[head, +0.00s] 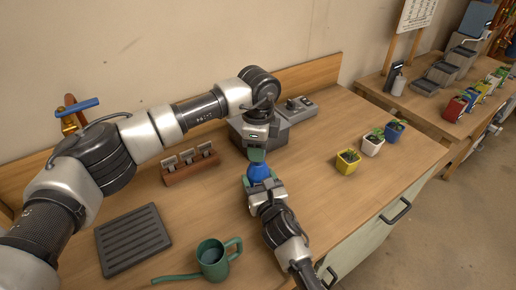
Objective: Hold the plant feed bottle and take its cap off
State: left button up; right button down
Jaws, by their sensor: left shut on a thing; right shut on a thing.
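The plant feed bottle (260,172) is blue and shows between my two grippers, over the middle of the wooden bench. My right gripper (263,181) comes from below in the head view and is shut on the bottle's body. My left gripper (257,155) points down from above and is shut at the bottle's top, where the cap is. The cap is hidden by the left fingers. I cannot tell whether it is still seated on the bottle. The bottle's lower part is hidden by the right gripper.
A green watering can (213,261) and a dark ribbed tray (132,240) are at the front left. A wooden rack (190,168) and a grey box (285,135) stand behind. Potted seedlings (348,163) line the right. Bare bench lies right of the grippers.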

pick_arm(q)
jog(key=shift+r, duration=0.1)
jog(key=shift+r, duration=1.95)
pick_arm(e)
jog(key=shift+c, duration=0.6)
grip_release()
jog(key=shift+s, duration=0.1)
